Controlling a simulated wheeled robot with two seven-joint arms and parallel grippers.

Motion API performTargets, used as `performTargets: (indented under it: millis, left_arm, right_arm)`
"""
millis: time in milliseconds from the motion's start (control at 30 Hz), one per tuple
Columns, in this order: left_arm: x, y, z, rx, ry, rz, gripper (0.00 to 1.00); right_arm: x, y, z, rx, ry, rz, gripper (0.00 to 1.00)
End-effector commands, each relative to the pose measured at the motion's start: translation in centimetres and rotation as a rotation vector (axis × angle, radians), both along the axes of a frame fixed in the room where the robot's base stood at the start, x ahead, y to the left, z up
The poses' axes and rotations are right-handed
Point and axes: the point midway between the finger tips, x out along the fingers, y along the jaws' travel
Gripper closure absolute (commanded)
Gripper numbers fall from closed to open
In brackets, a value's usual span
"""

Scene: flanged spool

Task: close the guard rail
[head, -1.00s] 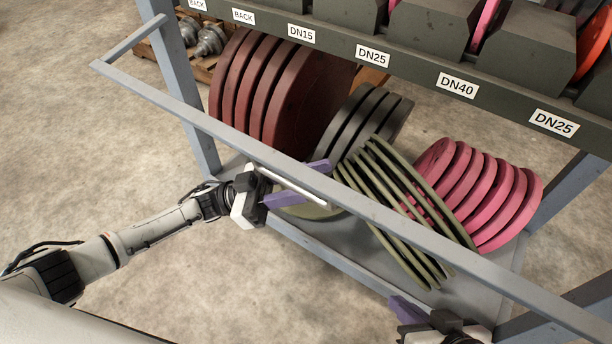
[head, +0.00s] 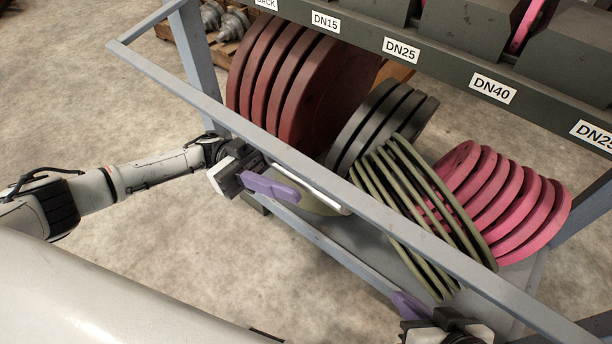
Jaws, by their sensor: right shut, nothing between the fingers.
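The guard rail (head: 224,119) is a long grey bar that crosses in front of the rack from upper left to lower right. A short side arm (head: 148,22) joins its left end to the rack's post, so the bar stands out from the rack. My right gripper (head: 408,306) is shut and empty at the bottom edge, below the bar and partly cut off.
Behind the bar, the lower shelf (head: 360,240) holds dark red discs (head: 320,95), grey discs (head: 385,120), tilted olive rings (head: 420,220) and pink discs (head: 520,205). Labelled bins sit above. Metal parts (head: 232,25) lie on a pallet at the back left.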

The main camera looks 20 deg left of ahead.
Motion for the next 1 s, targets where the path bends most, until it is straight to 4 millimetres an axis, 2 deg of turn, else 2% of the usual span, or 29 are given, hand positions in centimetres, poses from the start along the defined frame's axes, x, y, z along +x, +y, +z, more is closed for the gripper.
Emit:
performTargets:
  millis: [200,500,533,700,1000]
  left_arm:
    - [-0.6,-1.9,0.8,0.0,0.0,0.0,0.69]
    - [-0.7,-2.2,0.9,0.0,0.0,0.001,0.69]
    - [-0.7,-2.2,0.9,0.0,0.0,0.001,0.71]
    - [-0.7,-2.1,0.9,0.0,0.0,0.001,0.99]
    - [-0.7,-2.2,1.1,0.001,0.003,-0.002,1.0]
  right_arm:
    - [0.0,-0.1,-0.1,-0.006,0.003,0.0,1.0]
    - [0.0,-0.1,-0.1,-0.006,0.003,0.001,1.0]
    - [0.0,-0.1,-0.1,-0.007,0.004,0.001,1.0]
    - [0.0,-0.1,-0.1,-0.008,0.004,0.0,1.0]
    - [0.0,-0.2,0.0,-0.008,0.003,0.0,1.0]
